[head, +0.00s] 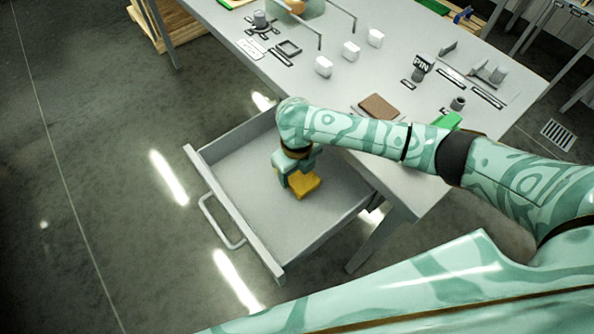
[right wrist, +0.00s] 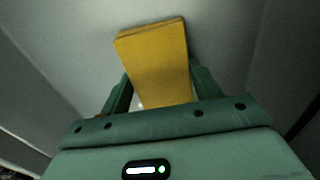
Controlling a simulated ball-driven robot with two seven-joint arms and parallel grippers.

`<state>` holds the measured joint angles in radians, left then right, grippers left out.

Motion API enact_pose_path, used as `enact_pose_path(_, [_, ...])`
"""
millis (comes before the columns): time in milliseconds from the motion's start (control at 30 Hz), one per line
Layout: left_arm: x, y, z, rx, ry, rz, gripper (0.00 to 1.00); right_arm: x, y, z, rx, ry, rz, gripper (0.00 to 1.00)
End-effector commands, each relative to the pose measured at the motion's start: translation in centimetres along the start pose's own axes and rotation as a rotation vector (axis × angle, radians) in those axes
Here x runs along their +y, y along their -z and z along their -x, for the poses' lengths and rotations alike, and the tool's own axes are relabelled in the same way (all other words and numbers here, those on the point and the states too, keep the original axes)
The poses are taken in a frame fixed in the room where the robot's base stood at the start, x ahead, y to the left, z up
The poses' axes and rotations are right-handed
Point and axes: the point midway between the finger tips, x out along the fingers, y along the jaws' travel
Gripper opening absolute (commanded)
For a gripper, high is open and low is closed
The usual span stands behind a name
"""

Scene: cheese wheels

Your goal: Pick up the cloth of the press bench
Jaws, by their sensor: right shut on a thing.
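The cloth (head: 304,187) is a folded yellow pad in the open grey drawer (head: 228,187) of the press bench (head: 400,148). In the right wrist view the cloth (right wrist: 155,62) stands out between the two fingers. My right gripper (head: 296,178) reaches down into the drawer and is shut on the cloth. The right gripper also shows in the right wrist view (right wrist: 158,88). I cannot tell whether the cloth touches the drawer floor. My left gripper is not in view.
The drawer walls and front handle (head: 221,222) surround the right gripper. The bench top above holds white blocks (head: 351,51), a brown pad (head: 379,107), a green item (head: 447,121) and a dark PIN-marked piece (head: 423,64). The drawer floor around the cloth is bare.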

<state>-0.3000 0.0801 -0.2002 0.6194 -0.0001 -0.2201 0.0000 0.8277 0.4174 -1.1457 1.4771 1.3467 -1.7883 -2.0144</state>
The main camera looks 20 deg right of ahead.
Motion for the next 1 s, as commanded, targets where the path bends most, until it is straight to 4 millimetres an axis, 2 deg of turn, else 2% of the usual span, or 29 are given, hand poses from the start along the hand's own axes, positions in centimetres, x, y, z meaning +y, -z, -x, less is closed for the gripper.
enact_pose_path(233, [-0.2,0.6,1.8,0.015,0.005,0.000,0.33,0.0,-0.1,3.5,-0.006,0.001,0.002,0.41])
enact_pose_path(367, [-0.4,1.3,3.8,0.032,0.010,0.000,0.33,1.6,1.4,6.4,-0.006,0.000,0.005,0.41])
enact_pose_path(500, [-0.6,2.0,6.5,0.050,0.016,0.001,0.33,3.8,3.4,10.2,-0.007,0.000,0.005,0.41])
enact_pose_path(600, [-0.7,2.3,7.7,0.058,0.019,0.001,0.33,5.9,5.5,11.1,-0.004,-0.001,0.007,0.41])
enact_pose_path(800, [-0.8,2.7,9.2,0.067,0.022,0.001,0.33,9.0,8.3,12.5,-0.002,-0.002,0.003,0.41])
enact_pose_path(1000, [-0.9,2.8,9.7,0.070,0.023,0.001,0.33,10.2,9.4,12.9,-0.001,-0.001,0.001,0.41])
